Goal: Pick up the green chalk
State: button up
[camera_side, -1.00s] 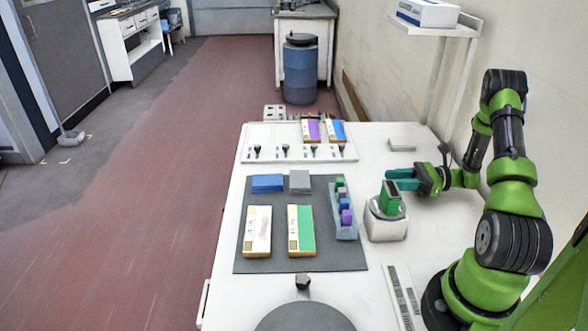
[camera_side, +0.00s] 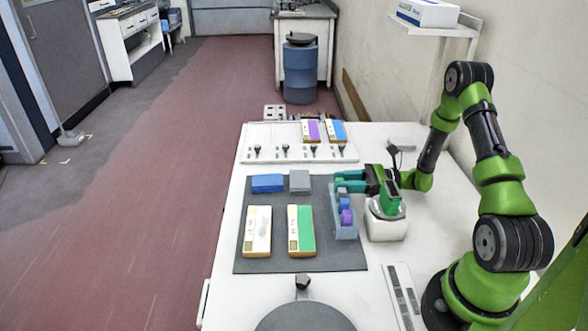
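A light blue-grey tray (camera_side: 346,231) stands at the right side of the dark mat. It holds small pieces; a blue one (camera_side: 344,203) and a purple one (camera_side: 346,217) show. My gripper (camera_side: 342,181) is over the tray's far end, with its two teal fingers pointing left. The fingers look apart, so it seems open. They cover the far end, where small green pieces showed earlier; no green chalk can be made out there now. Whether anything is between the fingers is too small to tell.
A white device with a green block (camera_side: 390,200) stands just right of the tray, close under my wrist. Two labelled boxes (camera_side: 257,232) (camera_side: 301,231), a blue block (camera_side: 267,183) and a grey block (camera_side: 300,181) lie on the mat (camera_side: 275,264). The mat's front strip is clear.

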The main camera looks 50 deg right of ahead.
grip_shut()
dwell(0.3)
